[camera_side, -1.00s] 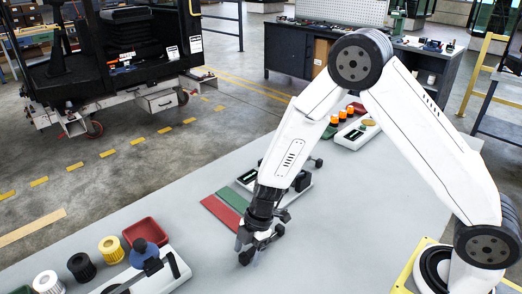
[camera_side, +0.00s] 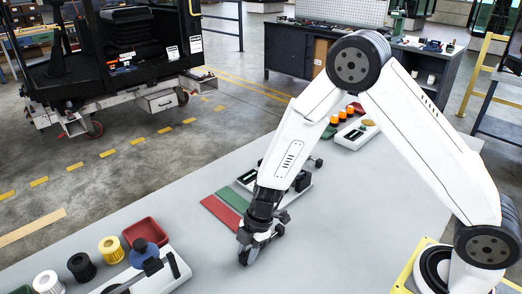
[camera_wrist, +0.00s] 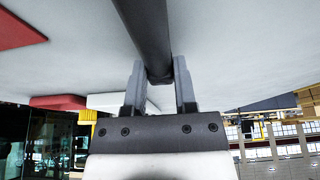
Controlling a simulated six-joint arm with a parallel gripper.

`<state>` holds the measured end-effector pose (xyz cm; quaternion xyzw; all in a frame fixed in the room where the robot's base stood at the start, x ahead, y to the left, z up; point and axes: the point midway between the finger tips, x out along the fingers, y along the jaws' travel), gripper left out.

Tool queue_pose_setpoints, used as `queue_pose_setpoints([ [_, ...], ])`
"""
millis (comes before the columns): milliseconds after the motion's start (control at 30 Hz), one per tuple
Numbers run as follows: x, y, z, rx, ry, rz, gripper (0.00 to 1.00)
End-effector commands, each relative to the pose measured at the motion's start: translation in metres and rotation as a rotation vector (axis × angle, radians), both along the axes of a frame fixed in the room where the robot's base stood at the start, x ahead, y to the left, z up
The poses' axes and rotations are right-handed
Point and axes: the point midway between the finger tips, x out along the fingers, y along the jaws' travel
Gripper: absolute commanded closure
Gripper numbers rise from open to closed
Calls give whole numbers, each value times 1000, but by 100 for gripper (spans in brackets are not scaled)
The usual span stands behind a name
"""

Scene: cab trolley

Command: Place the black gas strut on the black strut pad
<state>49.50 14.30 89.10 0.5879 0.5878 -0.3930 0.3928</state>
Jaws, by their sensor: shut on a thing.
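The black gas strut (camera_wrist: 148,30) is a dark round rod running away between my jaws in the wrist view. My gripper (camera_wrist: 160,85) is shut on it, with one grey finger on each side. In the side view my gripper (camera_side: 262,238) is low over the grey table, and the strut's dark near end (camera_side: 245,258) shows below it, at or close to the table surface. Much of the strut is hidden by the jaws. I cannot make out the black strut pad for certain; a white tray with dark inserts (camera_side: 247,179) is partly hidden behind my wrist.
A red pad (camera_side: 220,212) and a green pad (camera_side: 233,199) lie just left of my gripper. A red bin (camera_side: 145,231), filters and a white fixture (camera_side: 180,281) stand at the front left. Orange lamps (camera_side: 343,115) are at the back. The table front is clear.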

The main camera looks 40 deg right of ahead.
Motion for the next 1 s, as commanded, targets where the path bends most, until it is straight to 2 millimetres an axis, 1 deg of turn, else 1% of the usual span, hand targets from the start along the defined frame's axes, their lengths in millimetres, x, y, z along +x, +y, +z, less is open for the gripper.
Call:
queue_pose_setpoints([
  [267, 0, 0, 2, 1, -1, 0, 100],
  [467, 1, 0, 10, 1, -3, 1, 100],
  [700, 0, 0, 34, 1, -3, 0, 100],
  [1000, -27, -8, 66, 1, -4, -1, 100],
])
